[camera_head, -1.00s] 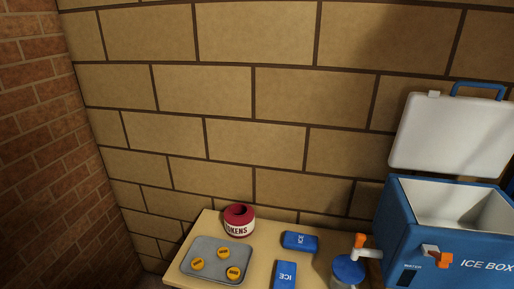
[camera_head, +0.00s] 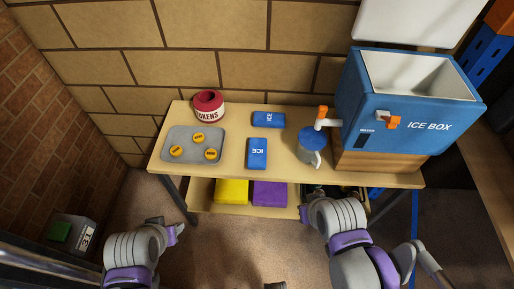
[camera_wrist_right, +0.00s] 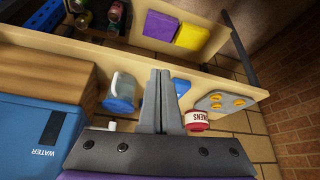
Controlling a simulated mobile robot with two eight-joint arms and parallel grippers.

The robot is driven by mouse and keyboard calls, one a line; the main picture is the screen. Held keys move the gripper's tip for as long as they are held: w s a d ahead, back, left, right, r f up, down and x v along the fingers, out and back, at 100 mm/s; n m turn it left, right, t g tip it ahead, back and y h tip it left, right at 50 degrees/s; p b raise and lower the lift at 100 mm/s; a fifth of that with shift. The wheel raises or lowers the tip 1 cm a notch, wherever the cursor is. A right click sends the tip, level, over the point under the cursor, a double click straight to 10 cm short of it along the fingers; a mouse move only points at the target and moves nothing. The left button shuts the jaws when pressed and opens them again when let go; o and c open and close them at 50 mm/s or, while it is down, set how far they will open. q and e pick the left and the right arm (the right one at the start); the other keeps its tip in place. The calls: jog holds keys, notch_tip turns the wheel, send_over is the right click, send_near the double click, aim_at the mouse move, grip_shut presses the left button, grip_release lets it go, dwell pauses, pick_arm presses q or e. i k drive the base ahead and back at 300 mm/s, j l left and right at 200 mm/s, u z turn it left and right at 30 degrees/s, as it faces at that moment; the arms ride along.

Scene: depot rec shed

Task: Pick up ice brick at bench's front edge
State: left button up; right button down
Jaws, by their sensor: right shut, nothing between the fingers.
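Two blue ice bricks lie flat on the bench (camera_head: 215,166) in the head view. One ice brick (camera_head: 257,153) is near the front edge, and the other (camera_head: 268,120) lies farther back, turned sideways. In the right wrist view, my right gripper (camera_wrist_right: 160,72) is shut and empty. Its fingers partly hide a blue brick (camera_wrist_right: 182,87) beyond them; I cannot tell which one. My right arm is in front of the bench, right of the front brick.
A grey tray (camera_head: 180,137) with yellow discs and a red-and-white tokens pot (camera_head: 208,106) stand left. A blue-lidded jug (camera_head: 312,148) and the open ice box (camera_head: 400,120) stand right. A shelf below holds yellow (camera_head: 231,191) and purple (camera_head: 270,193) items.

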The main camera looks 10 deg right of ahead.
aim_at(257, 155)
jog(key=l+u, duration=0.25)
jog(key=u, duration=0.15)
jog(key=l+u, duration=0.2)
jog(key=u, duration=0.2)
jog(key=k+l+u, duration=0.1)
jog(key=u, duration=0.3)
jog(key=l, duration=0.1)
